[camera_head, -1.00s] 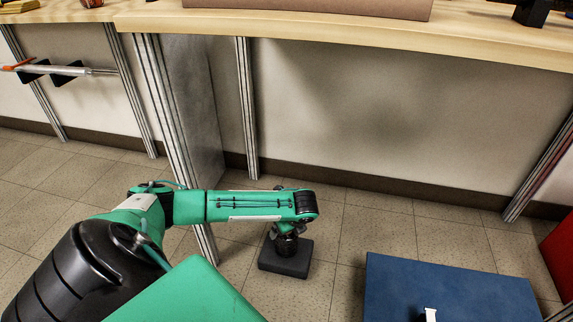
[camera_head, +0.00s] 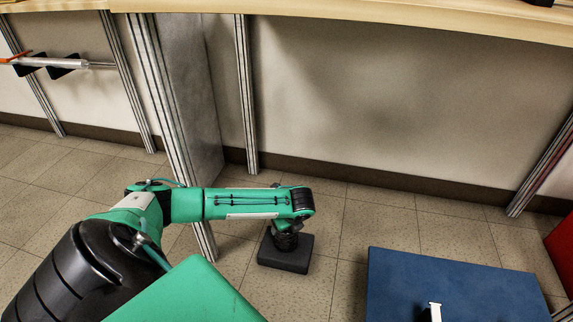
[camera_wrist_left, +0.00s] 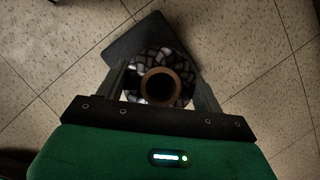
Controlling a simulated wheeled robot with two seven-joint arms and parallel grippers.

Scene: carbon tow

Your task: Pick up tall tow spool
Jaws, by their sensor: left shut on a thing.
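The tow spool (camera_wrist_left: 141,62) shows from above in the left wrist view, with a copper-brown ring core and a black-and-grey woven winding. My left gripper (camera_wrist_left: 160,88) is shut on it, one finger on each side. In the head view the left gripper (camera_head: 286,240) points down over a dark square slab (camera_head: 284,259), and my wrist hides most of the spool there. The slab also shows behind the spool in the left wrist view (camera_wrist_left: 142,38). I cannot tell whether the spool touches it. My right gripper is not in view.
A wooden bench (camera_head: 400,22) on metal legs (camera_head: 247,100) runs along the wall, with a leg close to my left arm. A blue flat-topped object (camera_head: 460,280) with a small white and black piece (camera_head: 434,312) stands at lower right. Tiled floor lies between.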

